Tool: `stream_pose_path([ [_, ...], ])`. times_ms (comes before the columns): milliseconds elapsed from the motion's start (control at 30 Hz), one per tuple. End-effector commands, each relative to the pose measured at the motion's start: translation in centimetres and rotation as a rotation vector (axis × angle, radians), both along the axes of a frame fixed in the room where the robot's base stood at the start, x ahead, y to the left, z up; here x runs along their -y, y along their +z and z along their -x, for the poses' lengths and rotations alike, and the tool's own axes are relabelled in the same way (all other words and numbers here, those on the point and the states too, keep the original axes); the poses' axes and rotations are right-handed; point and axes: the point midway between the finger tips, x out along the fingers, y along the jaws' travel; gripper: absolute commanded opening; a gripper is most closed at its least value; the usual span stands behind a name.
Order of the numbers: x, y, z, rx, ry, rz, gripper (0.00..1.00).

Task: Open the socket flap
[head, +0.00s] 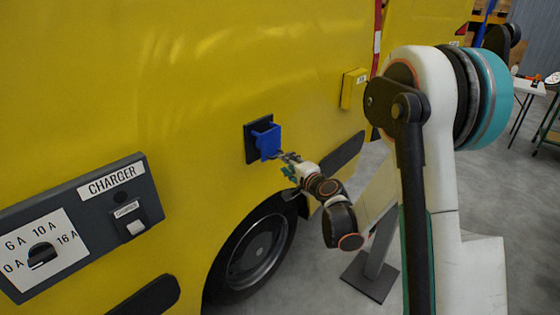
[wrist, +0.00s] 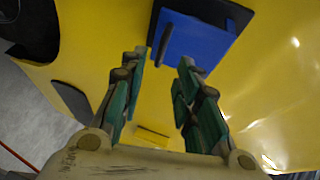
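The blue socket flap (head: 267,139) sits on a black square plate (head: 250,146) on the yellow vehicle side. In the wrist view the flap (wrist: 195,47) fills the top centre, with a dark narrow bar along its left edge and the black plate around its upper edges. My gripper (head: 283,157) is just below and right of the flap in the head view. In the wrist view its green-padded fingers (wrist: 159,66) are spread with nothing between them, the tips reaching towards the flap's lower edge. I cannot tell whether a fingertip touches it, or how far the flap stands open.
A grey charger panel (head: 75,225) with a dial and a switch is at the lower left. A small yellow box (head: 352,88) is mounted right of the flap. A wheel (head: 255,250) is below. A grey post with a foot plate (head: 370,277) stands on the floor near my arm.

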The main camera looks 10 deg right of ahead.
Motion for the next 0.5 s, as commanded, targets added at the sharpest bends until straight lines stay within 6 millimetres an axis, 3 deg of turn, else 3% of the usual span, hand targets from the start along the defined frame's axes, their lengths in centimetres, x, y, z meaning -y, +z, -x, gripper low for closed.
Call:
stream_pose_path([
  [200,-1.0,-0.9,-4.0,0.0,0.001,0.001,0.3],
  [500,-1.6,-1.3,-6.6,-0.001,0.001,0.002,0.3],
])
